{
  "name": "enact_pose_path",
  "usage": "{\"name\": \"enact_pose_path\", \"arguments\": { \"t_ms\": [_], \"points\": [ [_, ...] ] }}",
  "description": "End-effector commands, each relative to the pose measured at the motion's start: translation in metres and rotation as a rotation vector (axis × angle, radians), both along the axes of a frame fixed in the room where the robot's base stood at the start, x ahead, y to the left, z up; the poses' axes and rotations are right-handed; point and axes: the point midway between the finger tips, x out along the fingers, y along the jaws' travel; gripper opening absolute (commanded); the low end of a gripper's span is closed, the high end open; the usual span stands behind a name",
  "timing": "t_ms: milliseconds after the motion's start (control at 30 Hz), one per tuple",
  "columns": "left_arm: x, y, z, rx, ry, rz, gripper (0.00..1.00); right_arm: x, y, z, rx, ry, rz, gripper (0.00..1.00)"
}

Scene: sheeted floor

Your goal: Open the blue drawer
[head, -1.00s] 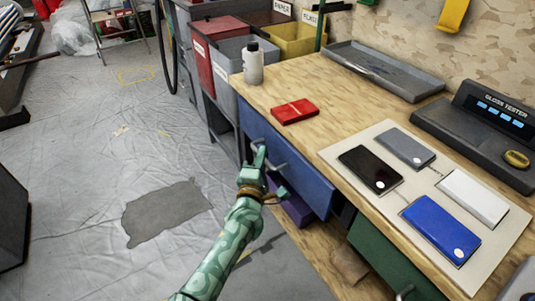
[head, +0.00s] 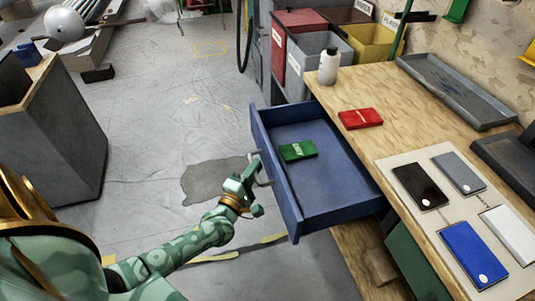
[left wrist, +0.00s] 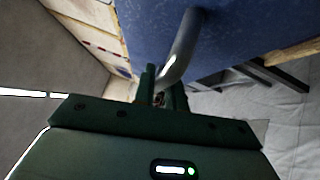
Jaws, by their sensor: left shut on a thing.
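The blue drawer (head: 325,205) is pulled well out from under the wooden workbench in the head view. A green box (head: 298,151) with a pale label lies inside it. My left gripper (head: 252,180) is at the drawer's front, shut on its metal handle (head: 262,172). In the left wrist view the curved handle (left wrist: 180,48) runs down between the fingers (left wrist: 161,92), with the blue drawer front (left wrist: 235,32) behind it. My right gripper is not in view.
The workbench top (head: 385,95) holds a red box (head: 360,118), a white bottle (head: 328,66), a grey tray (head: 455,90) and several panels on a pale board. A green drawer (head: 415,265) is below right. A grey cabinet (head: 50,140) stands left. Sheeted floor lies open between.

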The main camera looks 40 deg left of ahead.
Motion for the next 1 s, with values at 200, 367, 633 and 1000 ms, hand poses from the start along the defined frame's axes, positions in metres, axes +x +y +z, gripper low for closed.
{"name": "enact_pose_path", "arguments": {
  "t_ms": [200,367,633,1000],
  "points": [
    [-0.008,0.005,-0.002,0.0,0.004,-0.002,0.0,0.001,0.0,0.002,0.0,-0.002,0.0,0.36],
    [-0.009,0.005,-0.002,-0.001,0.004,-0.002,0.0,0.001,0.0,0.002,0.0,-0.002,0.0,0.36],
    [-0.008,0.005,-0.002,0.0,0.004,-0.002,0.34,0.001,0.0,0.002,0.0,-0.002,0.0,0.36],
    [-0.014,0.005,-0.001,0.0,0.002,-0.001,0.34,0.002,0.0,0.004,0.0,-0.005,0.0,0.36]
  ]
}}
